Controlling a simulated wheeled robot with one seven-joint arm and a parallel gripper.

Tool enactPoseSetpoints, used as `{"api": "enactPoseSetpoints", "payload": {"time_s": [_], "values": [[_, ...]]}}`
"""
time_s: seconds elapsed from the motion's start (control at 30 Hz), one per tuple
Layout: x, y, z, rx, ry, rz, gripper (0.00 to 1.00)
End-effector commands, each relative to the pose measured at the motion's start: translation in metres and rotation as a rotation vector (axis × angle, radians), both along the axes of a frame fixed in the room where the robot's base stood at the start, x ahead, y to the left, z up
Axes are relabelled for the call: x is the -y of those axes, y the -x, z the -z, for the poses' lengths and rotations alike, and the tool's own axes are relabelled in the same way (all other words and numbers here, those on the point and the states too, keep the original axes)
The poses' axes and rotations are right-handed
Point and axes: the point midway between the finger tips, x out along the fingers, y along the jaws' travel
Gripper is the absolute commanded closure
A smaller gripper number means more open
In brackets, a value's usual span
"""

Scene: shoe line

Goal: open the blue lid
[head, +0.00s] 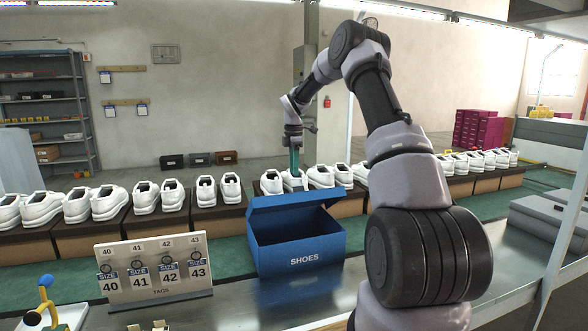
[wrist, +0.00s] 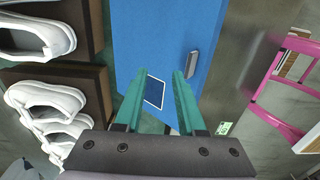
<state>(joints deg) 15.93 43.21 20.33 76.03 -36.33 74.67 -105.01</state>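The blue lid (head: 292,202) is on a blue box (head: 298,257) marked SHOES, on the line in the middle of the head view. The lid stands raised at the back, and the dark inside of the box shows below it. My gripper (head: 294,172), with teal fingers, points down above and behind the lid. In the wrist view my gripper (wrist: 160,73) has its fingers apart with nothing held between them. A large blue surface (wrist: 150,35), probably the lid, lies beyond them, with a grey handle-like piece (wrist: 192,64) near the right finger. Contact cannot be told.
White shoes (head: 145,195) on brown boxes line up behind the blue box on both sides. A tag stand (head: 155,269) with sizes 40 to 43 is in front left. A pink frame (wrist: 292,70) shows at the right in the wrist view. The metal counter (head: 240,312) is clear in front.

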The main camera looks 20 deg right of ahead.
Motion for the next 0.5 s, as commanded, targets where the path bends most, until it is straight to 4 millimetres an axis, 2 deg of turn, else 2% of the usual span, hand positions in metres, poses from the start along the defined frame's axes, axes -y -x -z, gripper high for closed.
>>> {"api": "enactPoseSetpoints", "payload": {"time_s": [0.27, 0.37, 0.5], "values": [[0.000, 0.000, -0.003, 0.000, 0.000, 0.000, 0.61], [0.000, 0.000, -0.014, 0.002, 0.001, 0.001, 0.61], [0.000, -0.001, -0.041, 0.003, 0.000, 0.001, 0.61]]}}
